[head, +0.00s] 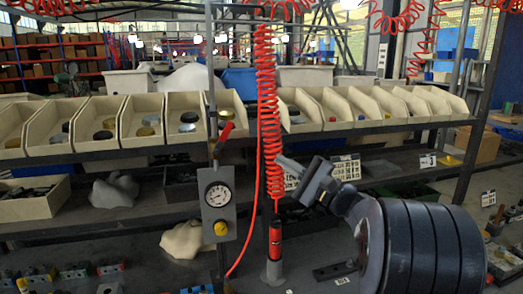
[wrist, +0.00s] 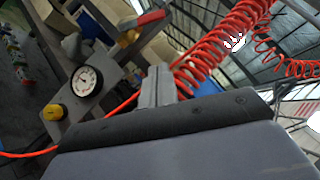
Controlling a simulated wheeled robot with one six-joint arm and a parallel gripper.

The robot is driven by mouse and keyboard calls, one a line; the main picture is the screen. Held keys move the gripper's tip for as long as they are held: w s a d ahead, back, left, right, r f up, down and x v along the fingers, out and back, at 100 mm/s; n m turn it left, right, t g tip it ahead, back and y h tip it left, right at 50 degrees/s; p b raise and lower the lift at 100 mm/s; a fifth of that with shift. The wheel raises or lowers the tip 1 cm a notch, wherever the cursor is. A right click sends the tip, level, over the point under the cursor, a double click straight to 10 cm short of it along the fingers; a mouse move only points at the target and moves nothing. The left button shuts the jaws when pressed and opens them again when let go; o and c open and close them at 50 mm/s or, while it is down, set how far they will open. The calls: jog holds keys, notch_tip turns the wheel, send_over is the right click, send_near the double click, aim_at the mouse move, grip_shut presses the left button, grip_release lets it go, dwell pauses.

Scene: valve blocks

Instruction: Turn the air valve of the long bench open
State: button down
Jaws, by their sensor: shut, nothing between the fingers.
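The air valve has a red lever (head: 225,134) on a vertical grey pipe, above a grey panel with a round gauge (head: 218,195) and a yellow knob (head: 221,229). The lever slants up and to the right, off the pipe's line. In the wrist view the red lever (wrist: 148,19) is at the top, with the gauge (wrist: 86,80) and yellow knob (wrist: 53,112) at left. My gripper (head: 284,164) is shut and empty, to the right of the valve and a little lower in the head view. Its closed fingers (wrist: 157,88) appear apart from the lever.
A red coiled hose (head: 267,110) hangs between valve and gripper in the head view, above a red-and-black tool (head: 275,240) in a grey stand. Beige bins (head: 98,123) line the shelf behind. A thin red hose (head: 247,230) runs down beside the panel.

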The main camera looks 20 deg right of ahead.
aim_at(231, 128)
jog(key=s+a+p+x, duration=0.2)
jog(key=p+x, duration=0.2)
jog(key=x, duration=0.8)
jog(key=shift+r+p, duration=0.35)
jog(key=shift+a+r+n+g, duration=0.2)
jog(key=shift+r+n+g, duration=0.2)
jog(key=shift+n+g, duration=0.3)
jog(key=n+g, duration=0.1)
jog(key=a+r+n+g+h, duration=0.1)
jog(key=shift+a+r+n+b, duration=0.15)
jog(key=shift+r+n+b, duration=0.1)
jog(key=shift+n+b, duration=0.15)
jog(key=shift+a+r+b, duration=0.2)
jog(key=shift+a+b, duration=0.1)
jog(key=shift+a, duration=0.1)
jog(key=shift+r, duration=0.1)
